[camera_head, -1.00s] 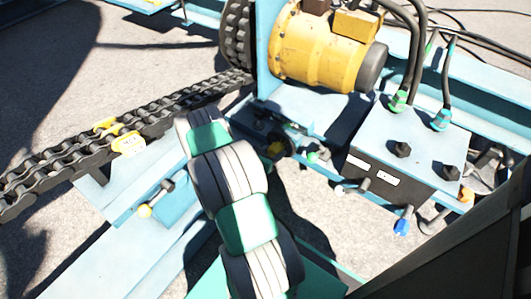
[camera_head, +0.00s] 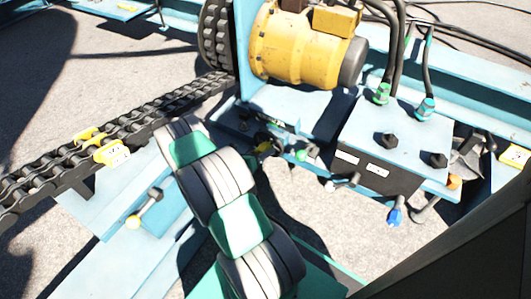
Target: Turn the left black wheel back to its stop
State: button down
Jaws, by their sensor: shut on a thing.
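My arm, white with green bands, rises from the bottom centre and leans up and left. Its far end bends away, and my gripper is hidden behind it, so its jaws do not show. Two black knobs stand on the blue control box (camera_head: 415,135), a left one (camera_head: 389,140) and a right one (camera_head: 438,159); nothing touches either. A dark round part with some yellow (camera_head: 264,145) sits partly in shadow just right of my arm. I cannot tell whether it is a wheel. No other black wheel shows clearly.
A yellow motor (camera_head: 305,45) stands behind, beside a chain (camera_head: 110,135) running down to the left. Levers with white (camera_head: 342,183), blue (camera_head: 395,214) and yellow (camera_head: 148,207) tips jut out nearby. Black hoses (camera_head: 393,60) rise from the box.

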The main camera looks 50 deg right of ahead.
jog(key=shift+r, duration=0.1)
jog(key=c, duration=0.6)
grip_release()
jog(key=shift+c, duration=0.2)
jog(key=s+p+v, duration=0.1)
jog(key=p+v, duration=0.1)
jog(key=v, duration=0.5)
jog(key=shift+w+a+p, duration=0.35)
jog(key=shift+w+a, duration=0.1)
jog(key=shift+w, duration=0.1)
